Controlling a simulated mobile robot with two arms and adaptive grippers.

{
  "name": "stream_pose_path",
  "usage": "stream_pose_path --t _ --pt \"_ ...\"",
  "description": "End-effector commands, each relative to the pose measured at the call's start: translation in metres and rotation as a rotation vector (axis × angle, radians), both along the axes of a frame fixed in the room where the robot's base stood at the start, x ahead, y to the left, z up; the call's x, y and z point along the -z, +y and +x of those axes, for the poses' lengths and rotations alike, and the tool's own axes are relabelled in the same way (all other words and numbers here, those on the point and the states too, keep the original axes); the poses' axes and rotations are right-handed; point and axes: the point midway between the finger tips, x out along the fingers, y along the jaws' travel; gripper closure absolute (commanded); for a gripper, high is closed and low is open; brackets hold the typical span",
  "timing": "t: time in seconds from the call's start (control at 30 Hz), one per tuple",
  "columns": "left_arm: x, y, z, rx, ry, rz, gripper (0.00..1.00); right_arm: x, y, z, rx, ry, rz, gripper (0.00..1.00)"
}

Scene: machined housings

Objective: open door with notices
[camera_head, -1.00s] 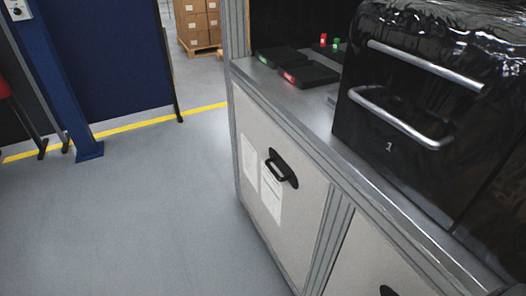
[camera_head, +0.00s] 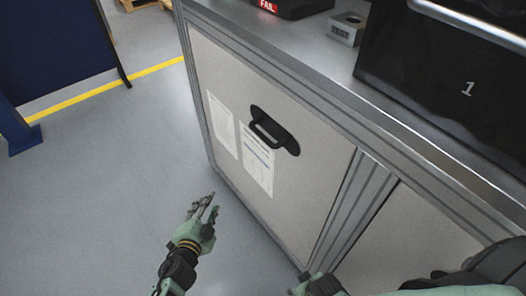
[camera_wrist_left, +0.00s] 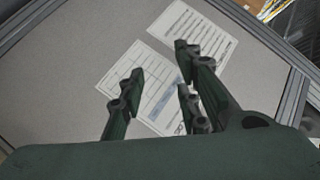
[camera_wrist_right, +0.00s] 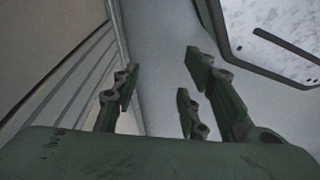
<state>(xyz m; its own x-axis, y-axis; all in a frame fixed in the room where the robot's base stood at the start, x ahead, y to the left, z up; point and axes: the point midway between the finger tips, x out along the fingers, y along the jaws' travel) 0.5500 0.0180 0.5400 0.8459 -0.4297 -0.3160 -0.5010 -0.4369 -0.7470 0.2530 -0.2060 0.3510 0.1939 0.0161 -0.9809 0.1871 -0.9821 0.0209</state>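The door (camera_head: 310,175) is a pale grey panel in a metal frame under the bench top. A black handle (camera_head: 270,133) sits on its upper middle. Two white notices are stuck on it, a left one (camera_head: 221,122) and a right one (camera_head: 257,158) below the handle. The door is shut. My left gripper (camera_head: 211,203) is open and empty, low and left of the door. In the left wrist view its spread fingers (camera_wrist_left: 157,85) face the notices (camera_wrist_left: 192,33); no handle shows there. My right gripper (camera_wrist_right: 160,88) is open and empty, facing floor beside the cabinet.
On the bench top stand a black box with a red FAIL label (camera_head: 290,8), a small grey block (camera_head: 346,29) and a black-covered unit marked 1 (camera_head: 440,70). A blue panel (camera_head: 60,50) stands at the left. The floor (camera_head: 110,180) left of the cabinet is clear.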

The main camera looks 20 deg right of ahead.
Motion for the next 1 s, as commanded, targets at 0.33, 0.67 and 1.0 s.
stream_pose_path --t 0.33,0.67,1.0 --pt "-0.187 -0.125 -0.001 0.357 -0.684 0.171 0.70 -0.061 0.004 0.036 0.010 -0.058 0.005 0.60" --pt "-0.214 -0.158 0.013 0.383 -0.754 0.193 0.70 -0.075 0.004 0.037 0.011 -0.063 0.005 0.60" --pt "-0.219 -0.188 0.042 0.383 -0.749 0.192 0.70 -0.095 0.003 0.038 0.013 -0.076 0.006 0.60"
